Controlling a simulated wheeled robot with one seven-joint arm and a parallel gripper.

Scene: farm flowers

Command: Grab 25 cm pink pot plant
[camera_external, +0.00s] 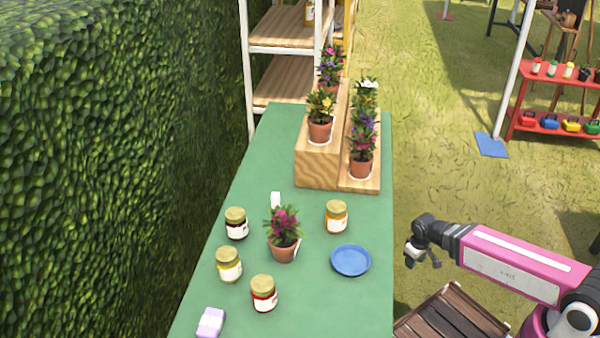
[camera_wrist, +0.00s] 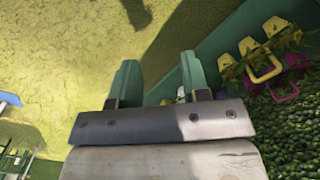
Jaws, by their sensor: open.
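A potted plant with pink flowers (camera_external: 284,235) stands upright in a terracotta pot on the green table, among several jars. Another plant with pink flowers (camera_external: 362,150) stands at the near end of the low step of the wooden stand. My gripper (camera_external: 425,258) is off the table's right side, over the grass, to the right of the blue plate and apart from both plants. In the wrist view its two greenish fingers (camera_wrist: 160,78) are spread with nothing between them. I cannot make out either pink plant in the wrist view.
Jars (camera_external: 336,217) and a blue plate (camera_external: 350,260) lie around the nearer plant. The wooden stand (camera_external: 318,165) holds several other potted plants. A wooden crate (camera_external: 455,318) is below my arm. A hedge (camera_external: 110,150) lines the left. The table's right edge is clear.

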